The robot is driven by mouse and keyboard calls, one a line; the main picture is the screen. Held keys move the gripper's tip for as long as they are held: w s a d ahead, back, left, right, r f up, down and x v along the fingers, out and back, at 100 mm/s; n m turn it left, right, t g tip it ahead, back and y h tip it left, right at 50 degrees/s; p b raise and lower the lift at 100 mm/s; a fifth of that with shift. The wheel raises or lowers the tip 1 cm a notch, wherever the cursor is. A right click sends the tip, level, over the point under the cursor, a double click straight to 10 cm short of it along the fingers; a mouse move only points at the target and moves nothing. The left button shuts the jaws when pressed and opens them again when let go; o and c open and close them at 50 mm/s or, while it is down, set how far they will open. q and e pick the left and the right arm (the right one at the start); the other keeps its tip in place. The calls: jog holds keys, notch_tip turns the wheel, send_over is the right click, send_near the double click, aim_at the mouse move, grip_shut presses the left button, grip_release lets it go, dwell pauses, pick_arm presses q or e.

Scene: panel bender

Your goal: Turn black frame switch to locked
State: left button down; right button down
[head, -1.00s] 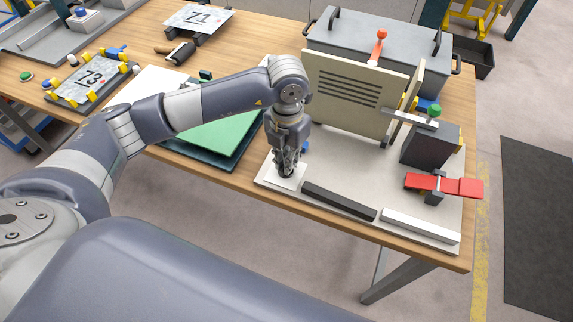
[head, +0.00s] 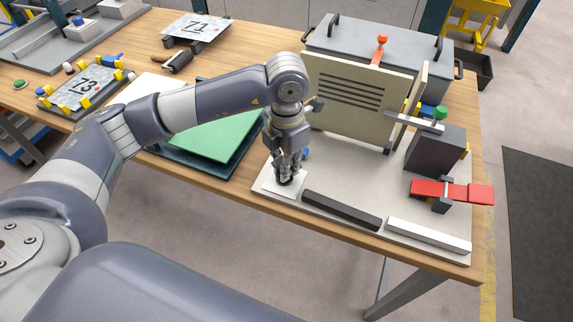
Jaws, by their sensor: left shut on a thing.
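My left gripper (head: 285,177) points down at the near left corner of the grey base plate (head: 345,185). Its fingers are shut on the black frame switch (head: 285,181), a small dark knob on a white plate (head: 277,188). The fingers hide most of the knob, so I cannot tell which position it points to. My right gripper is not in view.
A beige slotted panel (head: 358,98) stands upright behind the gripper. A dark bar (head: 341,209) and a white bar (head: 429,236) lie along the plate's front edge. A red-handled clamp (head: 452,193) and dark block (head: 435,152) are at right.

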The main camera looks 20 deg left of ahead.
pick_arm(q)
jog(key=shift+w+r, duration=0.1)
jog(key=shift+r, duration=0.05)
jog(key=c, duration=1.7)
grip_release()
notch_tip(320, 180, up, 12)
jog(key=shift+f, duration=0.1)
